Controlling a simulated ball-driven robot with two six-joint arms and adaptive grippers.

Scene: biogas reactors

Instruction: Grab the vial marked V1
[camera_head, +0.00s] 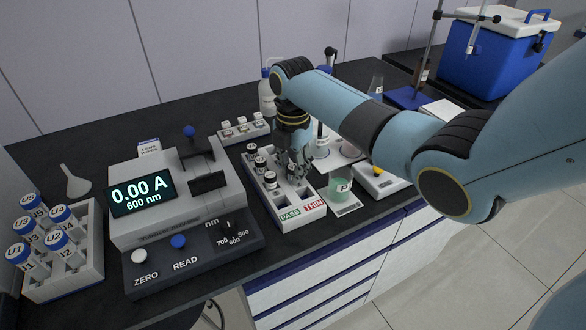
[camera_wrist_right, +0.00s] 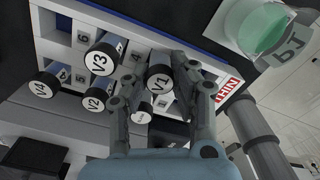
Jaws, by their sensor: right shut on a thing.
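The vial marked V1 (camera_wrist_right: 159,84) has a dark cap with a white label and stands at the white rack (camera_head: 315,213). My right gripper (camera_head: 295,163) reaches down over the rack in the head view. In the right wrist view its two fingers (camera_wrist_right: 157,88) are on either side of V1, shut on it. Whether V1 is still seated in its slot I cannot tell. Vials V3 (camera_wrist_right: 103,58), V2 (camera_wrist_right: 99,91) and V4 (camera_wrist_right: 44,85) stand in the rack beside it. My left gripper is not in view.
A photometer (camera_head: 180,200) reading 0.00 A stands left of the rack. A rack of U vials (camera_head: 92,268) is at far left. A beaker marked P (camera_head: 341,189) with green liquid stands right of the vial rack. PASS and THIN labels mark the rack's front end.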

